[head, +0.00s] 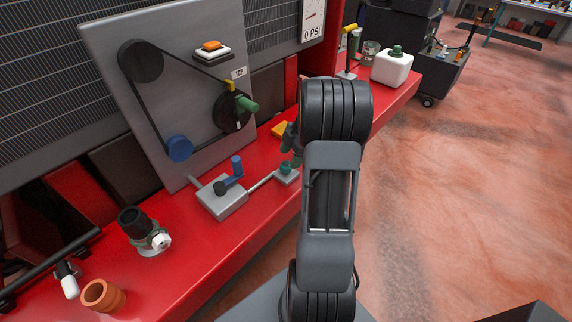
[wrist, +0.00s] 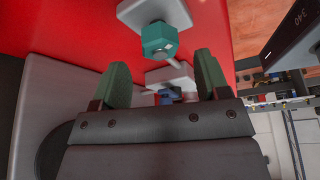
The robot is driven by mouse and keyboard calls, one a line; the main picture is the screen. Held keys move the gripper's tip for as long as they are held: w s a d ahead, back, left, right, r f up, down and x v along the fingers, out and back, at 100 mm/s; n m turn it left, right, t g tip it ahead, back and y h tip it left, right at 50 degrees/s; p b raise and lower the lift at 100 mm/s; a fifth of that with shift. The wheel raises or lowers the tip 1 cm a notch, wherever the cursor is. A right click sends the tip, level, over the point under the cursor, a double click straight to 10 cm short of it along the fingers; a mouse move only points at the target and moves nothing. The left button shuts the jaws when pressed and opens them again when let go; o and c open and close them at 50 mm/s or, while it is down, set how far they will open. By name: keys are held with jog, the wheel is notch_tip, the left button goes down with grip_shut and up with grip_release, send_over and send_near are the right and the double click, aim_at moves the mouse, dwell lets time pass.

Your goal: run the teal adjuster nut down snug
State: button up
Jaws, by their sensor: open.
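The teal adjuster nut (head: 286,168) sits on a small light grey block (head: 291,179) on the red ledge, at the end of a thin rod. In the wrist view the hex nut (wrist: 160,40) shows beyond my fingertips, against its pale block (wrist: 133,14). My gripper (wrist: 161,72) is open, with its two green fingers apart and nothing held between them. The nut lies roughly in line with the gap, apart from both fingers. In the head view my gripper (head: 291,138) is just above the nut, partly hidden by my arm.
A grey block (head: 222,200) with a blue-handled crank stands left of the nut. The upright grey panel (head: 190,110) with belt and pulleys rises behind. A yellow piece (head: 280,129) lies near my gripper. A black-topped fitting (head: 146,232) and an orange cup (head: 103,296) stand front left.

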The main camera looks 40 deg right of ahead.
aim_at(287, 164)
jog(key=shift+x, duration=2.3)
jog(key=c, duration=0.9)
jog(key=shift+c, duration=0.2)
